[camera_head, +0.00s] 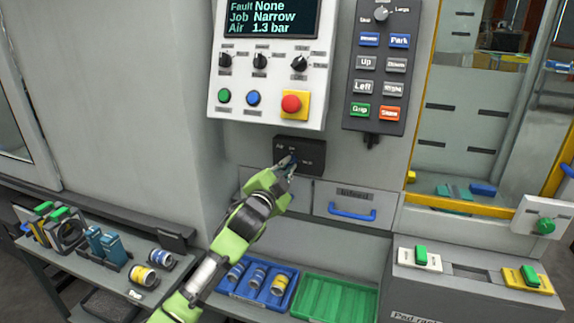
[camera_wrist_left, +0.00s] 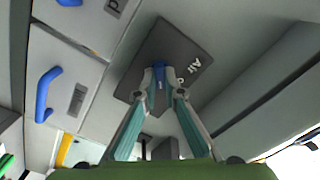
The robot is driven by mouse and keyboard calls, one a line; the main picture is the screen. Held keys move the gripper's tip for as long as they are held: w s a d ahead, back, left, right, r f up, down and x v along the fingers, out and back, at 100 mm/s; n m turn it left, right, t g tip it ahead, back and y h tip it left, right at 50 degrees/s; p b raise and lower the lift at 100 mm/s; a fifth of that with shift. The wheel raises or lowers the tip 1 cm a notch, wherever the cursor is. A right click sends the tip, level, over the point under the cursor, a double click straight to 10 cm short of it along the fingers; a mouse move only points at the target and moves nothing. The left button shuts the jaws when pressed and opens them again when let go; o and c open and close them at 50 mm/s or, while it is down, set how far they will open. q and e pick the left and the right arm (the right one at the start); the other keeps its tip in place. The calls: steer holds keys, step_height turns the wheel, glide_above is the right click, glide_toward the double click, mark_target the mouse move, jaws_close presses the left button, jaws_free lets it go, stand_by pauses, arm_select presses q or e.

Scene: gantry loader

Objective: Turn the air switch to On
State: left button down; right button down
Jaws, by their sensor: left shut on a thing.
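The air switch box (camera_head: 312,150) is a small dark plate on the grey machine front, below the white control panel. It also shows in the wrist view (camera_wrist_left: 172,42), tilted, with the word "Air" legible and the other label partly hidden. The exact knob setting is hard to read. My right gripper is not in view.
The screen (camera_head: 270,18) reads Fault None, Job Narrow, Air 1.3 bar. A red stop button (camera_head: 291,104) and a button pendant (camera_head: 378,75) are above. Drawers with blue handles (camera_head: 352,214) lie below, above blue and green trays (camera_head: 335,299). A yellow-framed opening is right.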

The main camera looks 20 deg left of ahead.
arm_select(q)
steer(key=n+p, duration=0.1)
steer(key=n, duration=0.3)
steer(key=shift+n+p, duration=0.3)
steer(key=n+p, duration=0.2)
steer(key=n, duration=0.3)
steer(key=shift+f, duration=0.1)
steer(key=shift+n, duration=0.4)
steer(key=c, duration=2.1)
jaws_free()
steer(key=shift+c, duration=0.2)
steer(key=s, duration=1.2)
steer(key=shift+a, duration=0.2)
